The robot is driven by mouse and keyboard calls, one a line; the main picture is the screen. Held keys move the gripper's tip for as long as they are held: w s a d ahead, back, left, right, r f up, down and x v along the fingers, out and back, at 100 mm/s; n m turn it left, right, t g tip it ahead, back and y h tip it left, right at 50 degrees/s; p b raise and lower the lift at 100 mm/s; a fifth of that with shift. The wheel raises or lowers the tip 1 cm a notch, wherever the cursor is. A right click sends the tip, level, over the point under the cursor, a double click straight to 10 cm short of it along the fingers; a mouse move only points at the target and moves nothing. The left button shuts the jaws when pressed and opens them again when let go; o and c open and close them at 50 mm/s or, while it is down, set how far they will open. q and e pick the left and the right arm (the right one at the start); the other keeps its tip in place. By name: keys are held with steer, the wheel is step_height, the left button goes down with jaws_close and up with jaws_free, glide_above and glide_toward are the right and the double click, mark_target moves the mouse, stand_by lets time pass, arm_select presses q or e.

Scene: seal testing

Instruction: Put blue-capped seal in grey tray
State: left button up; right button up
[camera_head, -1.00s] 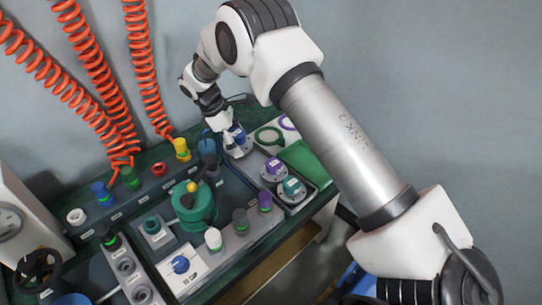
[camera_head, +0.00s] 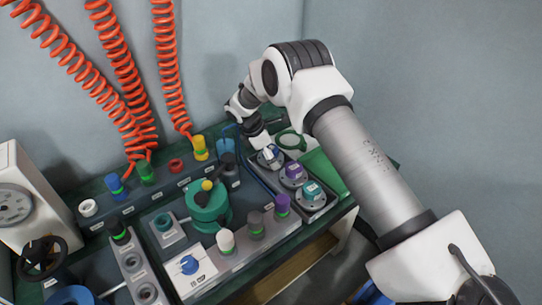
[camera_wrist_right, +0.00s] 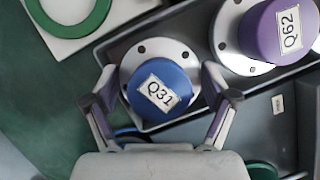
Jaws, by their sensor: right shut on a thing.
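In the head view the seal (camera_head: 270,156) is at the far left end of the grey tray (camera_head: 318,213), under my right gripper (camera_head: 265,148). In the wrist view its flange overlaps the tray's end; I cannot tell if it rests on the floor. My left gripper is not in view.
A purple-capped seal labelled Q62 (camera_wrist_right: 272,32) and a teal-capped seal (camera_head: 312,190) stand in the same tray. A green ring (camera_head: 291,140) lies behind it. A green pump-like fixture (camera_head: 208,208) and a grey block with several capped parts are on the left.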

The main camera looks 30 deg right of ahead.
steer(key=o, duration=1.4)
steer(key=p+v, duration=0.1)
steer(key=v, duration=1.1)
steer(key=shift+p, duration=0.3)
steer(key=shift+r, duration=0.1)
